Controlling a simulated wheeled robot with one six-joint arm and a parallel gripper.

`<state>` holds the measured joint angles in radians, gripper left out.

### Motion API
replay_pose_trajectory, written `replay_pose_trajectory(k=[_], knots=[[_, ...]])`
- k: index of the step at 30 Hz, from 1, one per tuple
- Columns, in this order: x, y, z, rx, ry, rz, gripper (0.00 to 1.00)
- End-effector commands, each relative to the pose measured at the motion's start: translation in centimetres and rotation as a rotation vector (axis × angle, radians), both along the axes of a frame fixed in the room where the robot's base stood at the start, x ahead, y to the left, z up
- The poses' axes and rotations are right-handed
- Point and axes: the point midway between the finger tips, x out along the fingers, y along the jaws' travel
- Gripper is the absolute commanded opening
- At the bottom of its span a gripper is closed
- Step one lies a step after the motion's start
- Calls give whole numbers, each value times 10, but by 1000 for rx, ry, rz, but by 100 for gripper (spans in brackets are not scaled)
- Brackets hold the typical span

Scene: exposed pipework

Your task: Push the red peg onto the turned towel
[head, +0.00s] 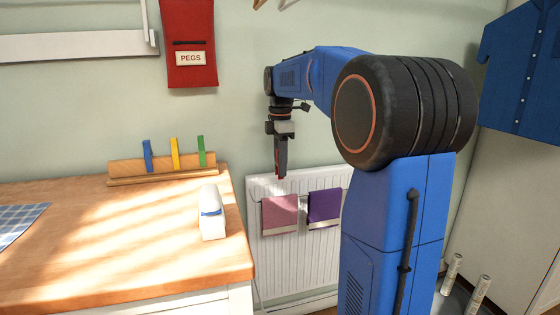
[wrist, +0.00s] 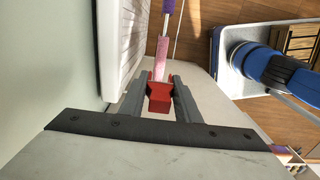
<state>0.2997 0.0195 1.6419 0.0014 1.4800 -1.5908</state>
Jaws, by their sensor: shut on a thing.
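My gripper (head: 281,170) points down at the wall, just above the radiator and the pink towel (head: 280,214). It is shut on the red peg (wrist: 160,98), which sits between the two grey fingers in the wrist view. The peg's prongs point towards the near end of the pink towel, which also shows in the wrist view (wrist: 162,58). I cannot tell whether the prongs touch or straddle the cloth. A purple towel (head: 325,206) hangs to the right of the pink one. Both hang over the radiator's front with a pale band at the bottom.
The white radiator (head: 303,255) is fixed to the wall. A wooden worktop (head: 120,245) at left carries a rack (head: 130,170) with blue, yellow and green pegs, and a white, blue-banded object (head: 212,212). A red PEGS bag (head: 190,30) hangs above.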

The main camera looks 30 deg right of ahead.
Motion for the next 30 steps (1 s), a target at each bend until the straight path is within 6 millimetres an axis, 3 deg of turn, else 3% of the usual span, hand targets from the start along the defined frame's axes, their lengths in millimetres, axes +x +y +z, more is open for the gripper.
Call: replay_pose_trajectory(k=[30], knots=[[0,0,-65,0,1,0,9]])
